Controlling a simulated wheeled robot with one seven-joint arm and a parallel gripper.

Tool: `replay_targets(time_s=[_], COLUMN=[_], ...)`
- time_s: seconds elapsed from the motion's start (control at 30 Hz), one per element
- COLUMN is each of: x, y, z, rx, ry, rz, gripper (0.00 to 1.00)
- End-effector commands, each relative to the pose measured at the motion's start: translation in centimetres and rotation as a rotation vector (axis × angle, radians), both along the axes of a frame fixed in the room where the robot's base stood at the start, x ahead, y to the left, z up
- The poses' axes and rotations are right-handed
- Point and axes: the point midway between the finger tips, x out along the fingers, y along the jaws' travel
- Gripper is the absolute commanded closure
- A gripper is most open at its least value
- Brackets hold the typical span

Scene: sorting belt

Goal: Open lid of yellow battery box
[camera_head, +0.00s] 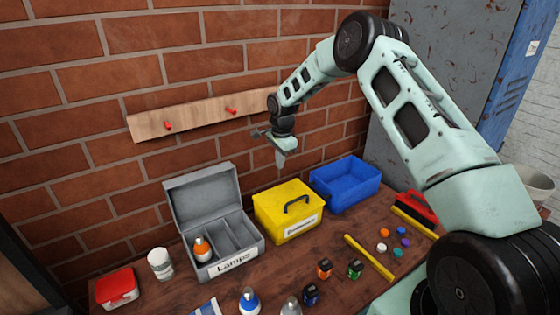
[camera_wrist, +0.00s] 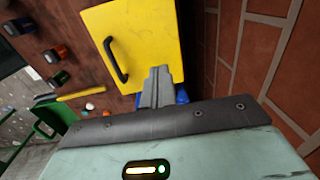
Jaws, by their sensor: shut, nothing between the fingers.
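The yellow battery box (camera_head: 289,209) stands on the workbench between a grey box and a blue bin. Its lid (camera_head: 284,196) is shut, with a black handle (camera_head: 297,203) near the front and a white label below it. My gripper (camera_head: 280,162) is above and behind the box, pointing down, shut and empty. In the wrist view the yellow lid (camera_wrist: 150,45) fills the upper middle, with its black handle (camera_wrist: 115,60) on the left side. The shut fingers (camera_wrist: 157,80) show at the lid's lower edge in that view, and I cannot tell whether they touch it.
The open grey lamp box (camera_head: 250,243) holds an orange-topped bulb. The blue bin (camera_head: 345,183) is close on the right. Several small batteries, bulbs and coloured caps lie in front. A brick wall (camera_head: 90,120) with a wooden peg rail (camera_head: 195,114) rises behind.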

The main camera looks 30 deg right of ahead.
Motion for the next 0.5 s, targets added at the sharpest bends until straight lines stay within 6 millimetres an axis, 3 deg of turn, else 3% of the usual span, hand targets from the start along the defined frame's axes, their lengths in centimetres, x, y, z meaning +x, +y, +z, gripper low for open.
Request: replay_targets(time_s=[0.03,0.1,0.5], x=[0.00,0.00,0.01], y=[0.00,0.00,-0.03], z=[0.00,0.00,0.66], rx=[0.000,0.000,-0.001], ry=[0.000,0.000,-0.002], rz=[0.000,0.000,-0.001], gripper=[0.85,0.68,0.68])
